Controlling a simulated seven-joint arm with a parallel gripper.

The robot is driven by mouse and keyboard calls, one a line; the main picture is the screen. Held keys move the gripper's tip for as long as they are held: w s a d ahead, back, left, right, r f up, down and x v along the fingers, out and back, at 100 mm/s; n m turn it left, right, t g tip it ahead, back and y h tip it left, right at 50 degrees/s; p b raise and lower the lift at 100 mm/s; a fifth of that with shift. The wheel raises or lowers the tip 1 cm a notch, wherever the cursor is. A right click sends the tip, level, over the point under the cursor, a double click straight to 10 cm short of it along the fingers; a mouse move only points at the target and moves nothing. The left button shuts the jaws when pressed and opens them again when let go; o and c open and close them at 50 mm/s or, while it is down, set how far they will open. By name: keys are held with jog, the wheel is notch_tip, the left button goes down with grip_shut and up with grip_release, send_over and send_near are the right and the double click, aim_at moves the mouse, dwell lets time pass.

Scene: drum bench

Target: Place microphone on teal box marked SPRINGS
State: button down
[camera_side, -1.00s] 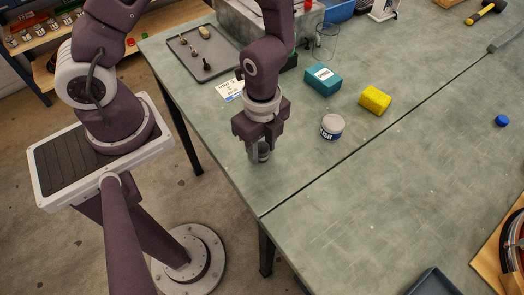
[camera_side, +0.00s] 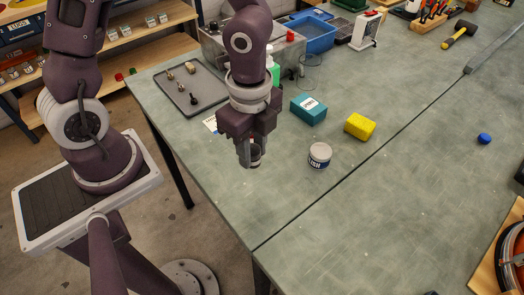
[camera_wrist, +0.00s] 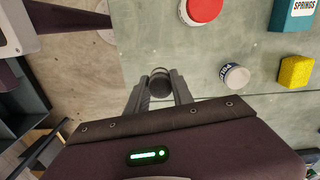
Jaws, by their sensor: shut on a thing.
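The teal box (camera_side: 308,109) sits on the green bench, right of and behind my gripper in the side view. Its SPRINGS label shows in the wrist view, where the box (camera_wrist: 292,17) is at the top right corner. My gripper (camera_side: 250,160) points down near the bench's left edge. It is shut on a dark, round-ended thing, seemingly the microphone (camera_wrist: 160,81), between the fingers in the wrist view. Most of the microphone is hidden by the fingers in the side view. It appears held above the bench, apart from the box.
A white can (camera_side: 319,156) stands right of my gripper, and a yellow sponge-like block (camera_side: 360,126) sits right of the teal box. A grey tray (camera_side: 207,101) with small items lies behind. A red round object (camera_wrist: 203,9) shows in the wrist view. The front bench is clear.

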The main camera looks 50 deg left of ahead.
jog(key=w+a+r+n, duration=0.1)
jog(key=w+n, duration=0.2)
jog(key=w, duration=0.4)
jog(key=w+a+n, duration=0.2)
jog(key=w+n, duration=0.1)
jog(key=w, duration=0.3)
notch_tip(320, 180, up, 3)
jog(key=n, duration=0.8)
send_over(309, 104)
notch_tip(309, 104, down, 10)
jog(key=shift+r, duration=0.2)
jog(key=shift+f, duration=0.15)
jog(key=c, duration=1.1)
grip_release()
